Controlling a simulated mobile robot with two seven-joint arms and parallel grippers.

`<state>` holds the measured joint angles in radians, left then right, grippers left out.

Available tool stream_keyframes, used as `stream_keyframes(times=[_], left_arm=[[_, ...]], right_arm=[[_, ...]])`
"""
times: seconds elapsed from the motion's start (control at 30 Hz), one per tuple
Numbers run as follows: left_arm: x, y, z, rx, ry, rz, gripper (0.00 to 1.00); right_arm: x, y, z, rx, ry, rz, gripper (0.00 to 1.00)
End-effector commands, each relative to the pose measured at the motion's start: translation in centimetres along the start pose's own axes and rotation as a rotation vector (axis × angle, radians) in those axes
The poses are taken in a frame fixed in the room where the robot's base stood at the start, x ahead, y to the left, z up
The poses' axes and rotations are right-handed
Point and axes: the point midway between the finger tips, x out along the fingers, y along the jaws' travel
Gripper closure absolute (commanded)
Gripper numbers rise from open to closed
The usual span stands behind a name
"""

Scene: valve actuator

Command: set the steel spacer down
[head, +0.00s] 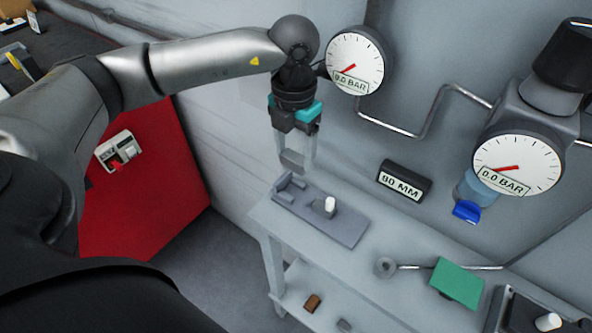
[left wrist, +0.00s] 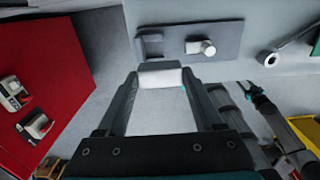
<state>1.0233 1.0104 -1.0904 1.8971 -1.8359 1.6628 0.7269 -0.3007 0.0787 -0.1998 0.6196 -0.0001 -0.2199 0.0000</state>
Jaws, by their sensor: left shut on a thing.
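My left gripper (head: 295,163) points down and is shut on a pale grey block, the steel spacer (head: 291,160). The spacer also shows between the fingertips in the left wrist view (left wrist: 160,76). The gripper appears to hold it above the left end of a flat grey fixture plate (head: 335,222) on the bench. The plate carries an upright grey bracket (head: 289,187) at its left end and a white-topped round post (head: 330,204) near its middle. The plate also shows ahead of the fingertips in the left wrist view (left wrist: 222,32). My right gripper is not seen.
The pale bench (head: 400,285) holds a grey ring (head: 385,267) with a rod and a green block (head: 457,282). Gauges (head: 354,63) and an "80 MM" sign (head: 404,182) are at the wall behind. A red surface (head: 150,190) lies left of the bench.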

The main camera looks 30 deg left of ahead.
Motion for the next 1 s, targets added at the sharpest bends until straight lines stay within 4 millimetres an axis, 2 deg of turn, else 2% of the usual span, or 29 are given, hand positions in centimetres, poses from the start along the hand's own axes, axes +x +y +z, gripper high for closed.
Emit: stream_keyframes(times=[0.1,0.27,0.5,1.0], left_arm=[[1.4,0.0,0.1,0.001,0.002,0.001,1.00],[2.6,0.0,0.2,0.000,0.000,0.001,1.00],[6.5,0.0,0.1,0.000,0.001,0.000,1.00],[7.5,0.0,0.6,0.000,-0.002,0.000,1.00]], right_arm=[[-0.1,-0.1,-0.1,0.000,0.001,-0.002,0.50],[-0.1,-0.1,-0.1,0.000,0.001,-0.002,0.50],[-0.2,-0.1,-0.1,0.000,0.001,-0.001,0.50],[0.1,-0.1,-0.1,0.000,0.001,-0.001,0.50]])
